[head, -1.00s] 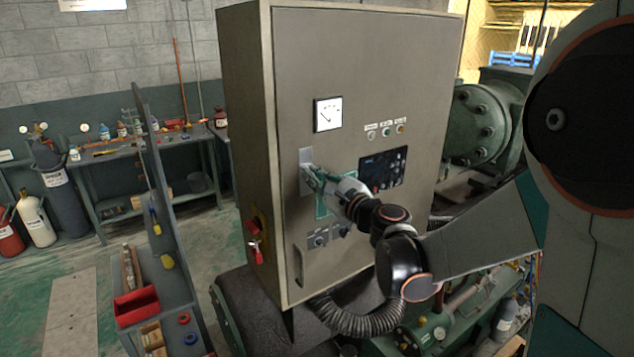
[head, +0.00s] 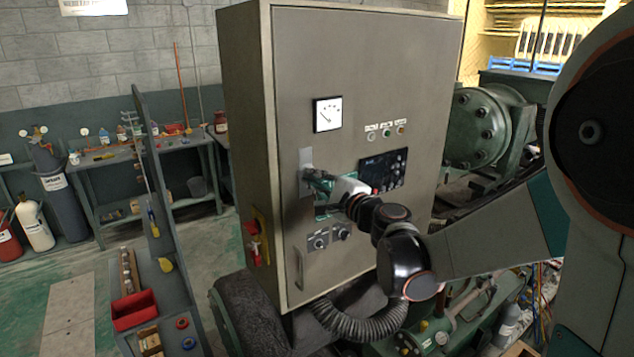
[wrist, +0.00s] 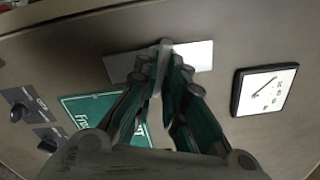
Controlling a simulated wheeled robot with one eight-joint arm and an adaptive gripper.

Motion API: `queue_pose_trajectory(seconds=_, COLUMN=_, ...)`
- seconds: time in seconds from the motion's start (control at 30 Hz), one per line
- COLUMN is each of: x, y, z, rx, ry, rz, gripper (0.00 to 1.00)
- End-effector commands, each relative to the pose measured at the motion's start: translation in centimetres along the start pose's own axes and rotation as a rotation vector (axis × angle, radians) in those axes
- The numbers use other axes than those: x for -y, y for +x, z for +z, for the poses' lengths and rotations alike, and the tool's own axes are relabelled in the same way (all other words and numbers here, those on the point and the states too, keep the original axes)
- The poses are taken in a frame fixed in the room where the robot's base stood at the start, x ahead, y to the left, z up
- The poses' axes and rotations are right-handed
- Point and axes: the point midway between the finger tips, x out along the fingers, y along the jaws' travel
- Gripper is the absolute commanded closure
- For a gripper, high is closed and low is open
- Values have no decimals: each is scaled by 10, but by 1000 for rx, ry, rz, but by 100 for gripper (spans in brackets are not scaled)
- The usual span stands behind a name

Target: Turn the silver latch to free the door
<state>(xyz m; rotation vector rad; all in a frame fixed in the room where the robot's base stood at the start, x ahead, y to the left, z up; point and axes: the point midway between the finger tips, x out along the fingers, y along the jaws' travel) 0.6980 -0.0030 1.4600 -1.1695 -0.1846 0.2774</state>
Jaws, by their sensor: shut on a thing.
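The grey cabinet door (head: 350,60) is closed. The silver latch plate (head: 306,160) sits on the door's left side, below the gauge. It also shows in the wrist view as a pale plate (wrist: 200,55) with a small raised latch (wrist: 166,44) at its middle. My gripper (head: 310,176) is at the plate, reaching in from the right. In the wrist view its fingertips (wrist: 164,60) are closed together around the latch, which they mostly hide. How far the latch is turned is hard to tell.
A dial gauge (head: 328,114) is above the latch and a dark control panel (head: 384,171) to its right. Two knobs (head: 329,238) and a vertical handle (head: 299,268) are below. A red switch (head: 254,248) is on the cabinet's left side. A corrugated hose (head: 360,322) hangs beneath.

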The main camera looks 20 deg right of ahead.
Motion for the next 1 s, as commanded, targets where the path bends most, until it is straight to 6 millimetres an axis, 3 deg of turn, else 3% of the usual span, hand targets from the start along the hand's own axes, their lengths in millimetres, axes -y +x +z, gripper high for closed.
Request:
queue_pose_trajectory(seconds=0.27, x=1, y=0, z=0, rx=-1, ry=-8, rz=-1, gripper=100)
queue_pose_trajectory(seconds=0.57, x=0, y=0, z=0, rx=-1, ry=-312, rz=-1, gripper=100)
queue_pose_trajectory(seconds=0.6, x=1, y=0, z=0, rx=-1, ry=-304, rz=-1, gripper=80)
queue_pose_trajectory(seconds=0.63, x=1, y=0, z=0, rx=-1, ry=-302, rz=-1, gripper=73)
queue_pose_trajectory(seconds=1.0, x=1, y=-2, z=0, rx=-1, ry=-300, rz=0, gripper=72)
